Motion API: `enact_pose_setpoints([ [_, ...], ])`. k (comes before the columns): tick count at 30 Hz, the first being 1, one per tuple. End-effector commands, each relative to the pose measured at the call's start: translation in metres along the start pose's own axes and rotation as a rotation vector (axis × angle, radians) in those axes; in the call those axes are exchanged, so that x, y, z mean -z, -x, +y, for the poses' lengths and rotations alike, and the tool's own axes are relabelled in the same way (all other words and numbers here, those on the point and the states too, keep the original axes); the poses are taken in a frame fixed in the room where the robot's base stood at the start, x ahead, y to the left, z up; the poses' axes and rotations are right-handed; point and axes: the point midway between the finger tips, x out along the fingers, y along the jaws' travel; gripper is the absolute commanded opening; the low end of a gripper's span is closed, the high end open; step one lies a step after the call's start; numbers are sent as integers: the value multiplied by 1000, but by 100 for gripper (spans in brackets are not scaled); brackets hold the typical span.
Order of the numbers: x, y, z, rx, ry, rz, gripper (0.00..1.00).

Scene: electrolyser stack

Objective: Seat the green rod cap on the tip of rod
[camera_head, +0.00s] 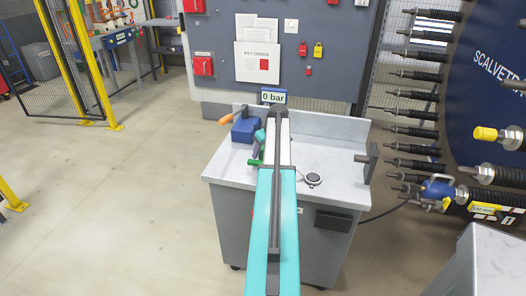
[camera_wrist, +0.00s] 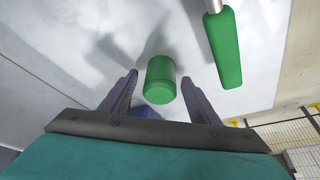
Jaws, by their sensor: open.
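The green rod cap (camera_wrist: 160,80) is a short green cylinder on the pale worktop in the wrist view. My gripper (camera_wrist: 159,77) is open, with one dark finger on each side of the cap; a gap shows on both sides. I cannot tell how high the fingers are above the worktop. In the head view my arm hides the cap and most of my gripper. The stack's rods (camera_head: 415,97) stick out to the left at the right side of the head view, many with black springs. I cannot tell which rod the task means.
A green-handled tool (camera_wrist: 223,47) lies right of the cap. The grey worktop (camera_head: 335,160) also bears a blue block (camera_head: 244,130) and a round gauge (camera_head: 313,179). A yellow cap (camera_head: 485,133) sits on one rod. Open floor (camera_head: 120,200) lies to the left.

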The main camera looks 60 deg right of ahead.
Motion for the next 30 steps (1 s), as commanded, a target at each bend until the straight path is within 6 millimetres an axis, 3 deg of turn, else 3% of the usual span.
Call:
enact_pose_setpoints([
  [18,0,-3,-1,0,1,1,56],
  [26,0,-2,-1,0,1,1,14],
  [30,0,-2,-1,0,1,1,13],
])
